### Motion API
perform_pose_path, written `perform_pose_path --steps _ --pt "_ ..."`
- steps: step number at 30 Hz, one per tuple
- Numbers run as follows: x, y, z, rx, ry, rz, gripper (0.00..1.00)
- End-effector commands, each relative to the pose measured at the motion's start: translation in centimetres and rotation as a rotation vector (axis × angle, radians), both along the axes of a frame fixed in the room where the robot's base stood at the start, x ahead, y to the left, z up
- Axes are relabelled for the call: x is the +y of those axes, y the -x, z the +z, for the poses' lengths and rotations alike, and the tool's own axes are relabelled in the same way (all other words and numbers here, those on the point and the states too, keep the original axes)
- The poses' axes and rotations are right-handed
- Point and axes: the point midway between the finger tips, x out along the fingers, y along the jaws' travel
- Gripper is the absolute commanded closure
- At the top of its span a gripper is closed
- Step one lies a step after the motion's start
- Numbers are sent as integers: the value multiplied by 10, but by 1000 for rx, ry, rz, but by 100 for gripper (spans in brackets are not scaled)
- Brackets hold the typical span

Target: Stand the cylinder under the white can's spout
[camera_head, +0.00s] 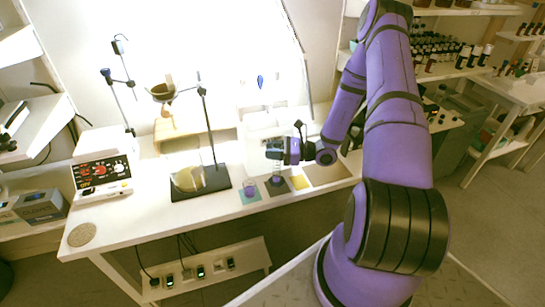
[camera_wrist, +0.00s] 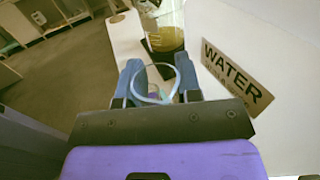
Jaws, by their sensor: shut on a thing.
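My gripper (camera_head: 274,150) reaches in from the right, low over the bench, with its fingers pointing left. In the wrist view my gripper (camera_wrist: 160,84) is shut on a clear glass cylinder (camera_wrist: 163,99), whose round rim shows between the two blue fingers. A little purple shows beside the rim. The white can (camera_head: 258,122) stands just behind my gripper in the head view. In the wrist view the white can (camera_wrist: 270,55) fills the right side, with a tan WATER label close beside the fingers. I cannot make out its spout, or whether the cylinder's base touches anything.
A beaker of yellow liquid (camera_head: 187,179) stands on a black stand base to the left. Teal (camera_head: 241,197), dark and yellow (camera_head: 300,182) mats lie along the front edge; a small purple vessel (camera_head: 250,189) is on the teal one.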

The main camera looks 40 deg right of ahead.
Motion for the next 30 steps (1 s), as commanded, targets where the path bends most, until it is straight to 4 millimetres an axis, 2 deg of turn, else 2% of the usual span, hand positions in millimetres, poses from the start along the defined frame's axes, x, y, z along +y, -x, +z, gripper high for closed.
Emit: perform_pose_path --steps 3,6,17,18,21,30 --pt "0 1 -19 3 -2 -1 100" --pt "0 1 -27 2 -1 -1 100" --pt "0 1 -31 1 -1 -1 100" --pt "0 1 -30 1 -1 -1 61" --pt "0 1 -30 1 -1 -1 43" --pt "0 1 -29 0 0 -1 43"
